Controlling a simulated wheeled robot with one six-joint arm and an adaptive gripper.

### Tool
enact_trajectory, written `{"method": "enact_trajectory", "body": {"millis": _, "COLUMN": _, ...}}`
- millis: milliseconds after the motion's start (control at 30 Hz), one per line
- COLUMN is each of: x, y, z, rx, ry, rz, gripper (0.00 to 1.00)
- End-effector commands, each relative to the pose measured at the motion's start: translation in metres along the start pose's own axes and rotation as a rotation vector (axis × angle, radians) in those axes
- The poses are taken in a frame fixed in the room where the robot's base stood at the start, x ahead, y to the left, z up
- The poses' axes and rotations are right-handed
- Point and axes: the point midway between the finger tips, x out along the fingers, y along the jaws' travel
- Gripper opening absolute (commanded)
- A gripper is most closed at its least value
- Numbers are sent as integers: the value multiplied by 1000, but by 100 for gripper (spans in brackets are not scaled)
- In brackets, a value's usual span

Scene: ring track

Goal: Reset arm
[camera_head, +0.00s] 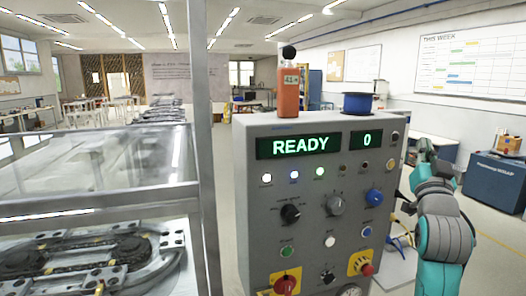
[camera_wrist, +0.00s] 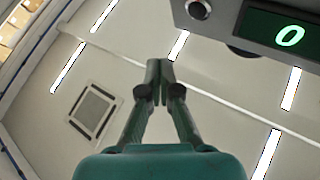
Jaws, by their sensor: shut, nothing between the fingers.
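My arm, teal and grey, stands at the right in the head view, beside the right side of the grey control box (camera_head: 320,190). My gripper (camera_wrist: 160,66) points up toward the ceiling in the wrist view. Its fingertips meet and nothing is between them. In the head view my gripper (camera_head: 424,148) is small and its fingers are hard to make out. It is apart from the box. The box's display (camera_head: 302,145) reads READY and its counter (camera_head: 366,138) reads 0. The counter also shows at the top right of the wrist view (camera_wrist: 290,35).
An orange bottle (camera_head: 288,88) with a black cap and a blue spool (camera_head: 357,103) stand on the box. A glass-covered ring track (camera_head: 90,255) with a metal post (camera_head: 201,130) is at left. A blue cabinet (camera_head: 495,180) stands right, with open floor before it.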

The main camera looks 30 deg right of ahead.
Motion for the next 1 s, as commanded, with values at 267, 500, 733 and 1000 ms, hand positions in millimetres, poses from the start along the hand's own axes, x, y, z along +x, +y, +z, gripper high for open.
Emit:
{"method": "enact_trajectory", "body": {"millis": 267, "x": -11, "y": -7, "z": 20, "rx": 1, "ry": -24, "rz": -16, "gripper": 0}}
{"method": "enact_trajectory", "body": {"millis": 500, "x": -68, "y": -38, "z": 100, "rx": 2, "ry": -122, "rz": -90, "gripper": 0}}
{"method": "enact_trajectory", "body": {"millis": 733, "x": -143, "y": -68, "z": 168, "rx": 3, "ry": -218, "rz": -176, "gripper": 0}}
{"method": "enact_trajectory", "body": {"millis": 1000, "x": -242, "y": -94, "z": 225, "rx": -1, "ry": -328, "rz": -278, "gripper": 0}}
